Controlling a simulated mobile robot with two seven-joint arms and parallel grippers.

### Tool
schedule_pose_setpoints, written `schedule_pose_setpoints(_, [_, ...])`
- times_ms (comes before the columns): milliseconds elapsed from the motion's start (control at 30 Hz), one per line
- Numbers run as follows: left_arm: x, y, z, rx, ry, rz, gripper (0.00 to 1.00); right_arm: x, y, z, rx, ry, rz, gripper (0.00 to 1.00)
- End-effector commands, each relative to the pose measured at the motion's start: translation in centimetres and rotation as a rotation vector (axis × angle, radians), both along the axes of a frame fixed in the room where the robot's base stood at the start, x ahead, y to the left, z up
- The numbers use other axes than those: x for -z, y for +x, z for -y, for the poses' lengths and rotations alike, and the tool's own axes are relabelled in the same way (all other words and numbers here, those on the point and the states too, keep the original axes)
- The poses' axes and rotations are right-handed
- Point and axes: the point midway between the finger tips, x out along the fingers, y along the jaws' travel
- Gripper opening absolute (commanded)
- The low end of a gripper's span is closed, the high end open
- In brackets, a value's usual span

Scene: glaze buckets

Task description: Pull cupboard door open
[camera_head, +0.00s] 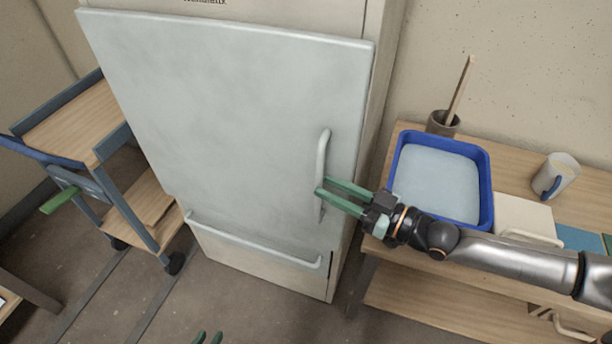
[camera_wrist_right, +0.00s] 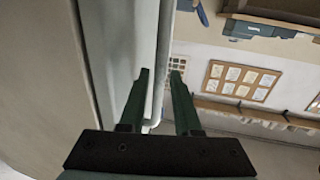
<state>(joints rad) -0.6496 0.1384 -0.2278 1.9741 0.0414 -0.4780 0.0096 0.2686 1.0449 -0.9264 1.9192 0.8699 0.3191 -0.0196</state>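The cupboard door (camera_head: 225,95) is a large pale grey-blue panel that looks shut on the tall cupboard. Its upright bar handle (camera_head: 323,160) is near the right edge. My right gripper (camera_head: 328,196) reaches in from the right, with its green fingers at the lower part of the handle. In the right wrist view, the handle (camera_wrist_right: 159,85) passes between the two spread fingers (camera_wrist_right: 162,88), with a gap beside it. Only the green fingertips of my left gripper (camera_head: 208,338) show at the bottom edge, apart and empty.
A drawer (camera_head: 255,256) with a long bar handle is below the door. A wooden-topped trolley (camera_head: 75,115) stands to the left. On the right, a wooden bench holds a blue tray (camera_head: 486,190), a mug (camera_head: 562,172) and a pot (camera_head: 441,123). Floor is clear in front.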

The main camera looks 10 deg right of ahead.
Motion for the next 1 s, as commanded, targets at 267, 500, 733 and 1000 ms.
schedule_pose_setpoints(267, [0.1, -0.1, 0.0, 0.002, 0.001, -0.003, 0.32, 0.0, 3.4, -3.4, -0.001, 0.001, 0.001, 0.32])
schedule_pose_setpoints(500, [0.2, -0.1, 0.0, 0.002, 0.001, -0.004, 0.32, 0.0, 4.4, -4.4, -0.001, -0.002, -0.001, 0.32])
schedule_pose_setpoints(733, [0.1, 0.0, 0.0, 0.002, 0.001, -0.003, 0.32, 0.1, 4.4, -4.4, -0.001, -0.003, -0.001, 0.32])
schedule_pose_setpoints(1000, [0.1, 0.0, 0.0, 0.001, 0.001, -0.002, 0.32, 0.1, 4.4, -4.4, -0.001, -0.002, -0.001, 0.02])
